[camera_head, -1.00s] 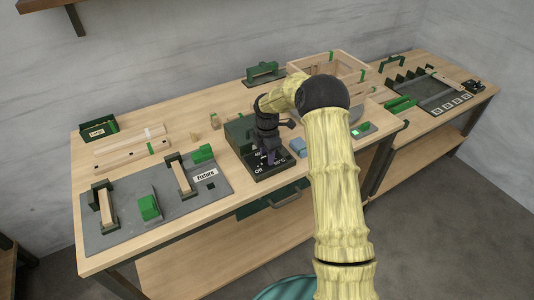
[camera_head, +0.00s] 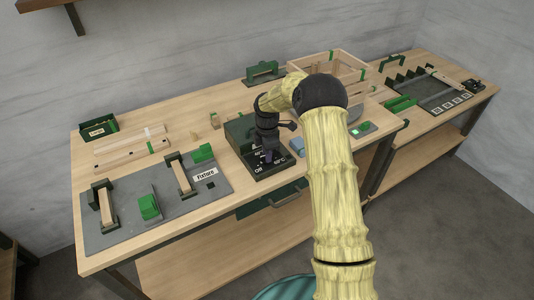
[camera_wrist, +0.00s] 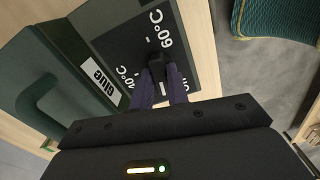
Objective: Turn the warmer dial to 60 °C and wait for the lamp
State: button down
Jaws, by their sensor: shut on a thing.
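The warmer (camera_head: 240,130) is a dark green box with a black dial panel (camera_head: 262,172) in front, lettered Off, 40 and 60 °C. My gripper (camera_head: 268,158) points down over the panel. In the wrist view my gripper (camera_wrist: 162,82) has its two purple fingers shut on the black dial (camera_wrist: 157,64), one on each side. The panel (camera_wrist: 187,72) shows the 60 °C mark above right of the dial and the 40 °C mark to its left. The fingers partly hide the dial, and its exact setting cannot be told. I cannot make out a lit lamp on the warmer.
A fixture board (camera_head: 125,215) with wooden and green parts lies to the left. A blue item (camera_head: 297,146) sits close to the panel's right. A wooden crate (camera_head: 340,62) stands behind my arm.

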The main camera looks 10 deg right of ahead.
jog(key=m, duration=1.3)
jog(key=shift+r+m+b, duration=0.1)
jog(key=shift+m+b, duration=0.2)
jog(key=shift+b, duration=0.05)
jog(key=m, duration=1.2)
jog(key=shift+m+p, duration=0.3)
jog(key=m, duration=0.4)
jog(key=shift+p, duration=0.35)
jog(key=shift+m, duration=1.9)
